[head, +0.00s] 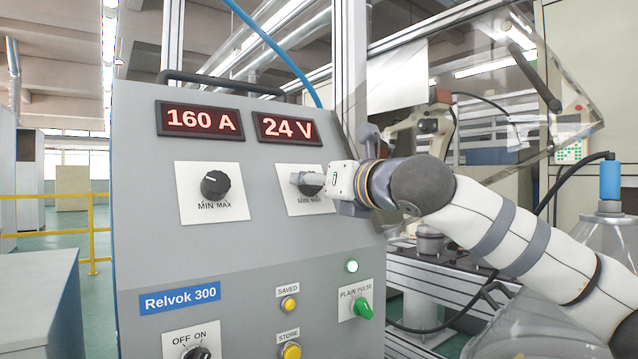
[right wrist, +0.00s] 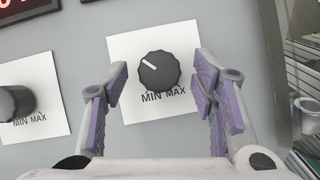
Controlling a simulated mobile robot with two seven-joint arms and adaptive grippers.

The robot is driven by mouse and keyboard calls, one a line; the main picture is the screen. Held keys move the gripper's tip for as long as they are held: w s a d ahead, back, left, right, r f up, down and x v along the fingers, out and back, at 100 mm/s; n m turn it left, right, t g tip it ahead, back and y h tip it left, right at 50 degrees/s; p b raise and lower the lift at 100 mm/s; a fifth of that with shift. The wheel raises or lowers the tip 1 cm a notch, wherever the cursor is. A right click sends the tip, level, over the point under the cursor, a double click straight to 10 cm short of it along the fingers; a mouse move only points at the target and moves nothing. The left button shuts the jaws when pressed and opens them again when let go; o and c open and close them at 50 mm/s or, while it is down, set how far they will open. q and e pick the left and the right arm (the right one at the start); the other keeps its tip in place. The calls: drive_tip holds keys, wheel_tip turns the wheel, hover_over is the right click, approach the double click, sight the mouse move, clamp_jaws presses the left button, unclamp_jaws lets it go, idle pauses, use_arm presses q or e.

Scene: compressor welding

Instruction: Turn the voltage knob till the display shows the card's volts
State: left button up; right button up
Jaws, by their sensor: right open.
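The voltage knob (head: 311,186) is a black dial on a white MIN MAX plate, under the red voltage display (head: 287,129) that reads 24 V. My right gripper (head: 306,181) is at this knob and partly hides it in the head view. In the right wrist view the voltage knob (right wrist: 159,72) lies between the two open purple-padded fingers (right wrist: 163,92), with a gap on each side. Its white mark points to the upper left. The card with the volts cannot be made out. My left gripper is not in view.
The current display (head: 200,120) reads 160 A, above a second black knob (head: 215,184) on the left. Lower on the Relvok 300 panel are an OFF ON switch (head: 196,353), yellow SAVED (head: 289,304) and STORE (head: 290,351) buttons and a green PLAIN PULSE switch (head: 363,308).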

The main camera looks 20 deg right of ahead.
drive_tip(key=shift+c, duration=0.6)
drive_tip(key=c, duration=1)
drive_tip(key=shift+c, duration=0.2)
